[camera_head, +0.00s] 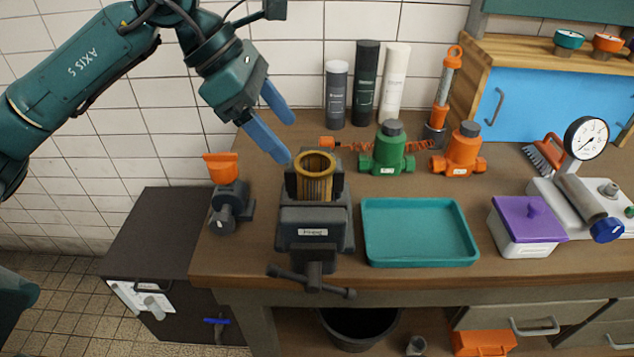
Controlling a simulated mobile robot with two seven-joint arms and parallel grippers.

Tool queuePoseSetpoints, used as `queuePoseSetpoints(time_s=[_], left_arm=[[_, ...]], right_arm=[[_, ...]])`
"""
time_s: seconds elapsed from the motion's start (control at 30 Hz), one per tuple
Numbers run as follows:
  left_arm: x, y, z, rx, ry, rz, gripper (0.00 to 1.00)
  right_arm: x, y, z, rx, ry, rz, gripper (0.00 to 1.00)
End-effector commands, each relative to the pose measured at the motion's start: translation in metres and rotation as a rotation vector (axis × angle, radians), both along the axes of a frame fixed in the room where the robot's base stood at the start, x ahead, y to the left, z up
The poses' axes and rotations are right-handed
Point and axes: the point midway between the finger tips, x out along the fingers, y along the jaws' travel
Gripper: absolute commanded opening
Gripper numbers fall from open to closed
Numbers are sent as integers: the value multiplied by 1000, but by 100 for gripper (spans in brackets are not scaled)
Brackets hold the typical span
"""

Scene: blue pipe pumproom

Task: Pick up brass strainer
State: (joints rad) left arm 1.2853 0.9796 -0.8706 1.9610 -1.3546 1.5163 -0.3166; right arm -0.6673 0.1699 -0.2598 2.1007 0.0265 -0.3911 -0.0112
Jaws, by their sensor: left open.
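The brass strainer (315,178) is a ribbed, open-topped brass cylinder. It stands upright between the jaws of the dark grey bench vise (312,228), near the left end of the wooden workbench. My left gripper (286,138) comes in from the upper left with its two blue fingers apart. It is empty. The lower finger's tip appears just up and left of the strainer's rim; I cannot tell whether they touch. The strainer's lower part is hidden by the vise. My right gripper is not in view.
An empty teal tray (418,262) lies right of the vise. Behind it stand a green valve (388,152), an orange valve (460,155) and several tall canisters (366,85). A purple-lidded box (527,225) and a pressure gauge (586,138) are at the right. An orange-topped tool (226,195) stands left of the vise.

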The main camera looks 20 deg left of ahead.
Motion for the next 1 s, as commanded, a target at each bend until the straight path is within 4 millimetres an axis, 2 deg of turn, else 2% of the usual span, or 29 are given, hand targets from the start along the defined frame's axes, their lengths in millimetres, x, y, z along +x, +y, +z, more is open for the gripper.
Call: queuePoseSetpoints(time_s=[0.1, 0.37, 0.5, 0.67, 0.93, 1.0], left_arm=[[2, -10, -14, 0, 3, -2, 73], [3, -23, -28, 0, 2, -2, 73], [1, -41, -42, -1, 3, -4, 73], [5, -48, -59, 0, 2, -1, 73], [6, -50, -62, -1, 0, 0, 73], [6, -50, -62, -1, 0, 0, 67]], right_arm=[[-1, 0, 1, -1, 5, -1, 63], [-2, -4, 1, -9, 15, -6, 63], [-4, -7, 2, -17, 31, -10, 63], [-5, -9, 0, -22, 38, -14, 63], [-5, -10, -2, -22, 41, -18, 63], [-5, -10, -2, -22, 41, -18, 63]])
